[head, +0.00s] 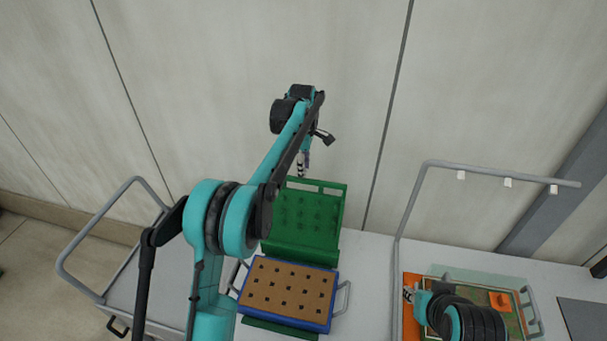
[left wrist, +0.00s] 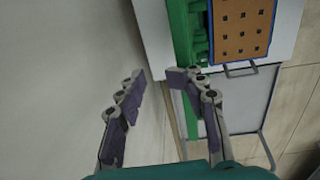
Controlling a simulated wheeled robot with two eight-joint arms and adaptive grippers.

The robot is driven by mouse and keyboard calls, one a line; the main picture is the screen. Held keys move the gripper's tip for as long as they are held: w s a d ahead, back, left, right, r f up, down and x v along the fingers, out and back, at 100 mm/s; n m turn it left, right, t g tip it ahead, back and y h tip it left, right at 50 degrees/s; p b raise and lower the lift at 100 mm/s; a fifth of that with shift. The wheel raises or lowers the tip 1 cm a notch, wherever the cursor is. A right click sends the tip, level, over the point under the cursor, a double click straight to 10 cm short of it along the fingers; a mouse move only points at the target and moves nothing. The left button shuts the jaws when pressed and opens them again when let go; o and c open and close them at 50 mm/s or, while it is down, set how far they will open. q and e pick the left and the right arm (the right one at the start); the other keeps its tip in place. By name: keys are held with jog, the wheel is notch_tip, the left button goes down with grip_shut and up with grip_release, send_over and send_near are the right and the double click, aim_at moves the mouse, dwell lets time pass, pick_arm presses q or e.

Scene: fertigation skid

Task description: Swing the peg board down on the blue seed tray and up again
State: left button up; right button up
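The green peg board (head: 302,215) stands swung up behind the blue seed tray (head: 290,321). Its top bar runs along its upper edge. The tray holds brown soil with rows of dark holes. My left gripper (head: 303,168) is at the upper edge of the board, pointing down. In the left wrist view my left gripper (left wrist: 156,76) has its fingers apart with nothing between them. The green board (left wrist: 190,35) and blue tray (left wrist: 245,63) lie right of the fingers there. My right gripper (head: 409,294) is low at the right, small and partly hidden by its arm.
A grey cart with a rail (head: 85,237) stands left of the white table (head: 365,275). An orange and green tray (head: 500,300) lies under my right arm. A grey pipe frame (head: 425,180) with white nozzles rises at the right. A wall stands behind.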

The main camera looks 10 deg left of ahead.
pick_arm(q)
notch_tip(320, 180, up, 9)
jog(key=s, duration=0.1)
jog(key=shift+s, duration=0.1)
jog(key=shift+a+f, duration=0.1)
jog(key=s+a+f+m+t+b, duration=0.1)
jog(key=s+f+m+t+b, duration=0.1)
jog(key=s+m+b, duration=0.6)
jog(key=s+a+f+m+t+b, duration=0.1)
jog(key=s+f+m+b, duration=0.3)
jog(key=s+f, duration=0.7)
jog(key=s+a+f+m+t+b, duration=0.1)
jog(key=s+f+m+t+b, duration=0.2)
jog(key=s+f, duration=0.8)
jog(key=s+m+b, duration=0.1)
jog(key=s+m, duration=0.1)
jog(key=s, duration=0.3)
jog(key=shift+f+m, duration=0.25)
jog(key=shift+m, duration=0.05)
